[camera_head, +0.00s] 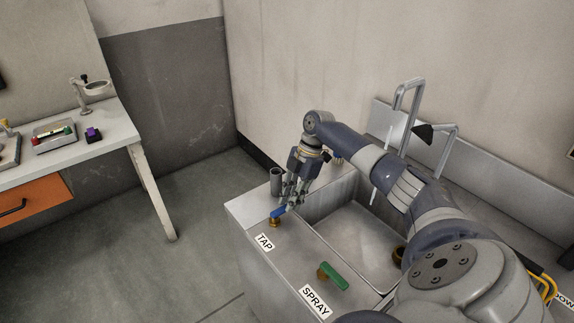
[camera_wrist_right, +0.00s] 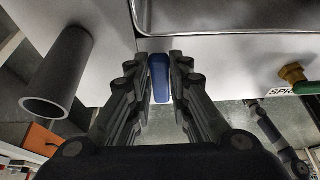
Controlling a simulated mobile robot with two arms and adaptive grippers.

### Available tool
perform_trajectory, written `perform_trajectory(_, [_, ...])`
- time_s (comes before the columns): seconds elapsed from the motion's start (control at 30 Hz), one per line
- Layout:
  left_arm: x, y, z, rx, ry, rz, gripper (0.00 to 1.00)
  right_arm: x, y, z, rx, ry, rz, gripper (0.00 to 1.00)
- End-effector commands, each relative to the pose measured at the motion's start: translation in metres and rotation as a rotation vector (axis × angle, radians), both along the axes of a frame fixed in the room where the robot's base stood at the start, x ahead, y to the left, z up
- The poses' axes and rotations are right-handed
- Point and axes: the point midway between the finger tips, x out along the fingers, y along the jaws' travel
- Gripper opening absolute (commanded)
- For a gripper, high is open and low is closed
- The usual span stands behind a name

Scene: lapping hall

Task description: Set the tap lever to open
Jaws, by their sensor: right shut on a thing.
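The tap lever (camera_head: 278,212) is a blue handle on a brass stem, beside the TAP label (camera_head: 264,242) at the sink unit's left end. My right gripper (camera_head: 287,203) reaches down to it and is shut on the blue handle. In the right wrist view the lever (camera_wrist_right: 160,78) lies between the two fingers of the gripper (camera_wrist_right: 161,80). The fingers hide part of the lever in the head view. My left gripper is not in view.
A green spray lever (camera_head: 334,275) on a brass stem sits near the SPRAY label (camera_head: 316,302). A grey upright tube (camera_head: 276,182) stands close behind my gripper. The sink basin (camera_head: 345,250) is to the right. A bench (camera_head: 100,148) with small items stands at left, with clear floor between.

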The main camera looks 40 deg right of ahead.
Motion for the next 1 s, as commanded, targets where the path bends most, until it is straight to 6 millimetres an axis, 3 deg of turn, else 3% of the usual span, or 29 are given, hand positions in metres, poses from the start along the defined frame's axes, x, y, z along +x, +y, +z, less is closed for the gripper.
perform_trajectory(0.27, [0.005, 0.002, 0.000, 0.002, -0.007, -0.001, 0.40, 0.001, 0.001, 0.000, -0.001, -0.006, 0.009, 0.00])
perform_trajectory(0.3, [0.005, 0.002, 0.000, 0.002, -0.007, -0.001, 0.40, 0.001, 0.001, 0.000, -0.001, -0.006, 0.008, 0.25])
perform_trajectory(0.37, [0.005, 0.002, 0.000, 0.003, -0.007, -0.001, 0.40, 0.001, 0.001, 0.000, -0.001, -0.006, 0.008, 0.38])
perform_trajectory(0.77, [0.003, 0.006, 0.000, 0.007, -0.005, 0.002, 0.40, 0.001, -0.001, 0.005, -0.001, -0.004, 0.004, 0.38])
perform_trajectory(1.0, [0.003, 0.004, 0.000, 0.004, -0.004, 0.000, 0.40, 0.001, -0.017, 0.043, -0.002, -0.008, 0.003, 0.38])
